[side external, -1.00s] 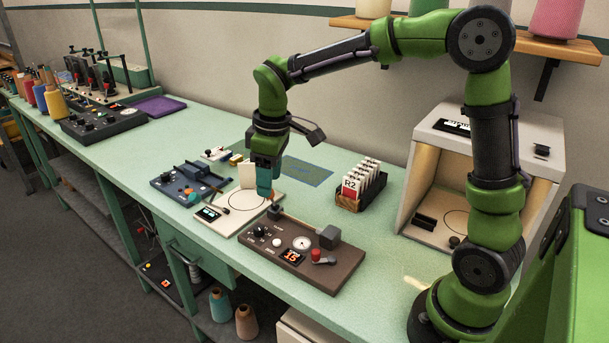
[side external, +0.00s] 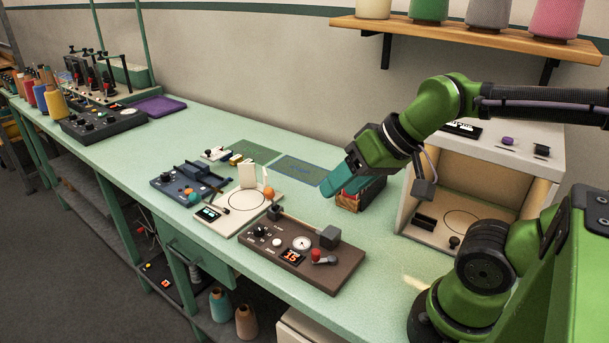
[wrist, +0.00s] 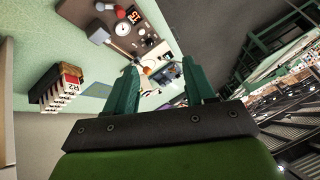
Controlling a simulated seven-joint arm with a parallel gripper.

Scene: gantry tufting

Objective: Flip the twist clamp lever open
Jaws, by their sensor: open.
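The brown twist unit (side external: 303,258) sits at the bench's front edge, with a dial, a lit display and a grey block. A red-capped knob with a short grey arm (side external: 322,257) stands at its right; I cannot tell whether this is the clamp lever or how it is set. A small dark post (side external: 274,212) stands at its back left. My gripper (side external: 338,186) is raised and tilted, apart from the unit, in front of the card rack. In the wrist view its teal fingers (wrist: 161,74) are spread and empty, with the brown unit (wrist: 108,38) beyond them.
The card rack (side external: 349,205) is partly hidden behind my gripper. A white scale (side external: 220,222) with an orange ball (side external: 269,193) and a blue device (side external: 176,184) stand left of the unit. A white booth (side external: 404,224) stands right. Bench between unit and booth is clear.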

